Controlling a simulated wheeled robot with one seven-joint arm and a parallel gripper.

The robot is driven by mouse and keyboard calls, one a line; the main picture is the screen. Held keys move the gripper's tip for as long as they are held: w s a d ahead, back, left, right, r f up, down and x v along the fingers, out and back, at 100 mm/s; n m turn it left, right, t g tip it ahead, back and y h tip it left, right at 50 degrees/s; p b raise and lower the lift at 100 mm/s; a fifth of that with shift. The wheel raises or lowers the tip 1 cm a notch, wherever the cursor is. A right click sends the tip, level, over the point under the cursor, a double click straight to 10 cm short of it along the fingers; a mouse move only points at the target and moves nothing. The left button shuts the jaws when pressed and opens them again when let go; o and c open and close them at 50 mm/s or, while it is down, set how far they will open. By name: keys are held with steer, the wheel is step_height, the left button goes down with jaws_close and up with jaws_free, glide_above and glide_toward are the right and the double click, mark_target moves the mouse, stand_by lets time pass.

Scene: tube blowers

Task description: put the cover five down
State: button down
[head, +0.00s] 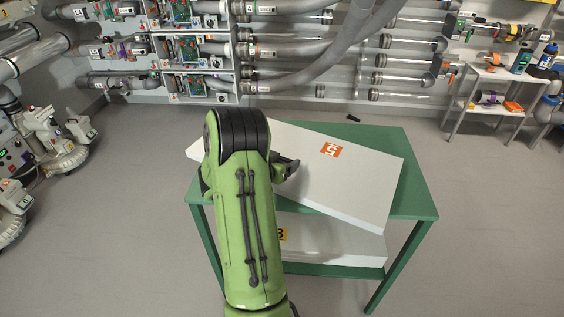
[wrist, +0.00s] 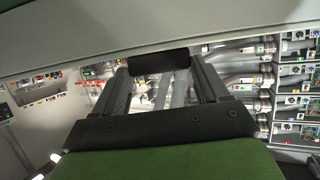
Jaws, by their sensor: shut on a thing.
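Cover five is a large white flat panel (head: 350,180) with an orange "5" label. In the head view it lies askew over the green table (head: 420,203), its left corner reaching past the table's left edge. I cannot tell whether it rests on the top or hangs just above it. My gripper (head: 286,168) is at the cover's near-left side, partly hidden behind my green arm. In the wrist view my gripper (wrist: 160,62) has its fingers shut at a pale grey panel edge (wrist: 80,55), which looks like the cover.
A second white panel (head: 330,238) with a yellow label lies on the table's lower shelf. A small dark object (head: 352,118) shows behind the table. A side table (head: 490,75) with bottles stands at the back right, near wall tubes. Floor around the table is clear.

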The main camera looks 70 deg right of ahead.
jaws_free()
steer(key=shift+w+a+r+p, duration=0.15)
steer(key=shift+a+r+p, duration=0.05)
steer(key=shift+r+p, duration=0.3)
steer(key=w+a+r+n+t+y, duration=0.2)
steer(key=w+a+r, duration=0.1)
steer(key=a, duration=0.7)
steer(key=w+a+r+n+t+y, duration=0.1)
steer(key=w+a+r+n+y, duration=0.15)
steer(key=a, duration=0.65)
steer(key=w+a+r+n+t+y, duration=0.1)
steer(key=w+a+r+n+t, duration=0.15)
steer(key=a, duration=0.75)
steer(key=s+a+r+n+y, duration=0.1)
steer(key=a+n+y, duration=0.1)
steer(key=a+n, duration=0.2)
steer(key=s+a+r+n+t+y, duration=0.1)
steer(key=s+a+n+y, duration=0.1)
steer(key=a, duration=0.6)
steer(key=s+a+r+n+t+y, duration=0.1)
steer(key=s+a+r+n+y, duration=0.1)
steer(key=a+n, duration=0.5)
steer(key=shift+t+y+b, duration=0.25)
steer(key=shift+y+b, duration=0.15)
steer(key=shift+y, duration=0.45)
